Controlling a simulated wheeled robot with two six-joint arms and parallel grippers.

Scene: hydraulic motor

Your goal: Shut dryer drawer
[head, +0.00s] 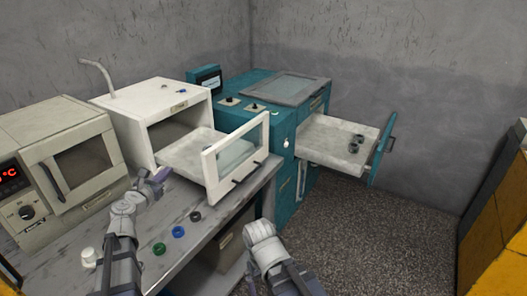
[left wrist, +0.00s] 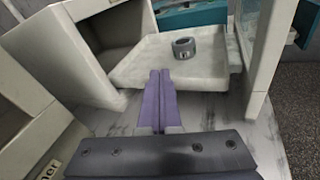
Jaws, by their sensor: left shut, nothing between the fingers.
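A white box-shaped unit (head: 160,112) on the bench has its drawer (head: 190,151) pulled out, with a framed clear front panel (head: 238,157) and dark handles. The pulled-out tray also shows in the left wrist view (left wrist: 207,80), with a grey metal ring (left wrist: 183,47) on it. My left gripper (head: 162,176) is shut and empty, just left of the tray's near side. Its purple fingers (left wrist: 160,73) point toward the tray in the left wrist view; I cannot tell whether they touch it. My right arm shows at the bottom, but its gripper is not in view.
A teal machine (head: 262,95) at the right has its own drawer (head: 338,143) out, with dark rings (head: 355,145) inside. A beige oven (head: 65,165) stands left. Small rings, one green (head: 159,249) and one blue (head: 178,232), lie on the bench front. Floor at the right is clear.

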